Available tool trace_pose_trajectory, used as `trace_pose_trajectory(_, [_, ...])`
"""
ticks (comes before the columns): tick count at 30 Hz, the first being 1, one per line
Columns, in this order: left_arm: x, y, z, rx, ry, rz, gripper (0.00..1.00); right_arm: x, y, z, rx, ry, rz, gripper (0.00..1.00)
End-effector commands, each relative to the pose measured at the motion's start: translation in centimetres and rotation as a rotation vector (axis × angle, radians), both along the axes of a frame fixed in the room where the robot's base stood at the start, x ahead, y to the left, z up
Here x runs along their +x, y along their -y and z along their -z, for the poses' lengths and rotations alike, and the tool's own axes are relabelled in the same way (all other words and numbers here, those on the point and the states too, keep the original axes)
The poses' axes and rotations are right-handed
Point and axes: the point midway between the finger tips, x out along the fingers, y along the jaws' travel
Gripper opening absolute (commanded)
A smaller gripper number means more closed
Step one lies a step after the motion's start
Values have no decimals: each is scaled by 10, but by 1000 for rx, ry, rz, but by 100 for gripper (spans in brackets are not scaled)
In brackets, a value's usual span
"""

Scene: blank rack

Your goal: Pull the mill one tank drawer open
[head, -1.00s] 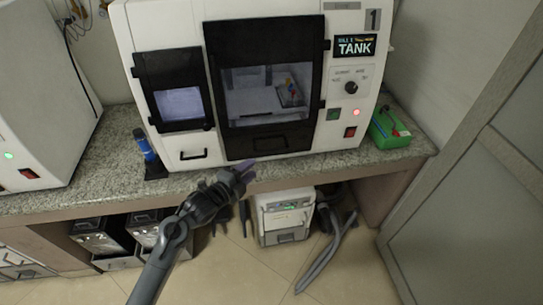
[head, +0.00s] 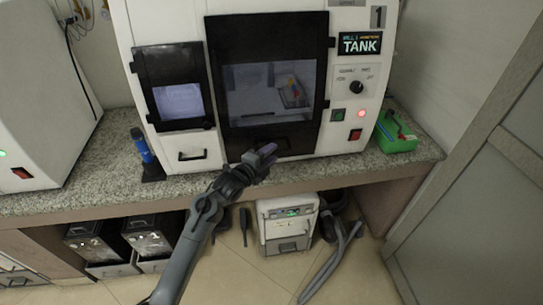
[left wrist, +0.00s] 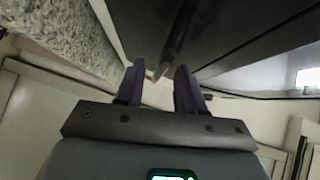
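The white mill (head: 330,145) with a "1" plate and a "TANK" sign stands on the counter. Below its dark window is a low black front (head: 290,143), which looks shut. My left gripper (head: 266,152) is in front of this black front and covers part of it, including where its handle was. In the left wrist view its two purple fingers (left wrist: 160,85) are apart, with nothing between them. A dark bar (left wrist: 181,42) on a black panel (left wrist: 225,35) lies just beyond the fingertips; I cannot tell if they touch. My right gripper is not in view.
A small white panel with a black handle (head: 192,155) is left of the black front. A blue bottle (head: 141,146) stands left on the granite counter (head: 100,185), a green box (head: 396,140) right. Below are a white unit (head: 287,226) and grey hose (head: 330,262).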

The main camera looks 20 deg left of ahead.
Motion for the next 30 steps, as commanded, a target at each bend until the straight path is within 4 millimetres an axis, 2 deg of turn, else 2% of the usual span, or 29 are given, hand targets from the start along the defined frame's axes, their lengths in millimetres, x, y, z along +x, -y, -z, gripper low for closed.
trace_pose_trajectory(5, [8,3,1,-1,0,0,38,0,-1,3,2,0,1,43])
trace_pose_trajectory(13, [9,3,1,0,0,0,38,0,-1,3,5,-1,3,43])
trace_pose_trajectory(14, [9,3,1,0,0,0,36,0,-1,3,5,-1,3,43])
trace_pose_trajectory(21, [9,3,1,0,0,0,0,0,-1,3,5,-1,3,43])
trace_pose_trajectory(30, [9,3,1,0,0,0,0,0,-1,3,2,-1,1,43])
